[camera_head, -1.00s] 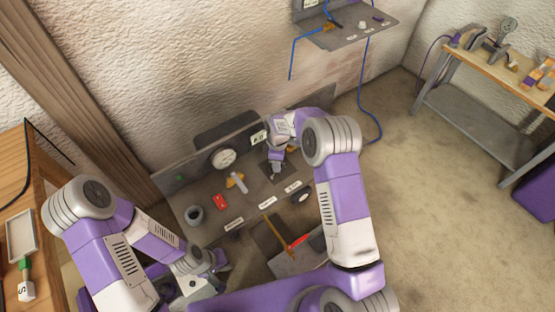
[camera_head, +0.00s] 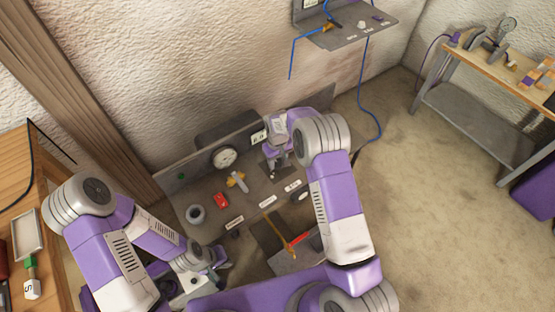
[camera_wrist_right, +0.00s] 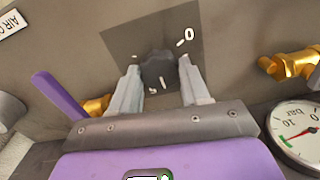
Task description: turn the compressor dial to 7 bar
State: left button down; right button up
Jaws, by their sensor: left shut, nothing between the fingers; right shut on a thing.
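The compressor dial is a dark knob (camera_wrist_right: 158,68) on a darker square plate with pale marks; a "0" shows at its upper right in the right wrist view. My right gripper (camera_wrist_right: 162,82) is shut on this dial, one finger on either side. In the head view my right gripper (camera_head: 277,171) reaches down to the panel and largely hides the dial. The pointer's setting is not clear to me. My left gripper (camera_head: 212,262) is shut and empty, low at the left, away from the panel.
The grey panel (camera_head: 185,212) carries a round gauge (camera_head: 224,157), a red part (camera_head: 220,200), a yellow-handled valve (camera_head: 236,181) and a dark cup-like part (camera_head: 195,213). In the right wrist view, brass fittings (camera_wrist_right: 290,66) and the gauge (camera_wrist_right: 297,131) sit beside my gripper. A wooden bench (camera_head: 505,70) stands right.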

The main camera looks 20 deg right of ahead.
jog(key=m, duration=0.4)
jog(key=shift+m+p, duration=0.3)
jog(key=shift+p, duration=0.05)
jog(key=m, duration=0.4)
jog(key=shift+m+p, duration=0.3)
jog(key=shift+p, duration=0.05)
jog(key=m, duration=0.4)
jog(key=shift+m+p, duration=0.3)
jog(key=shift+p, duration=0.1)
jog(key=shift+m+p, duration=0.4)
jog(key=shift+m, duration=1.7)
jog(key=o, duration=1.1)
jog(key=shift+c, duration=0.2)
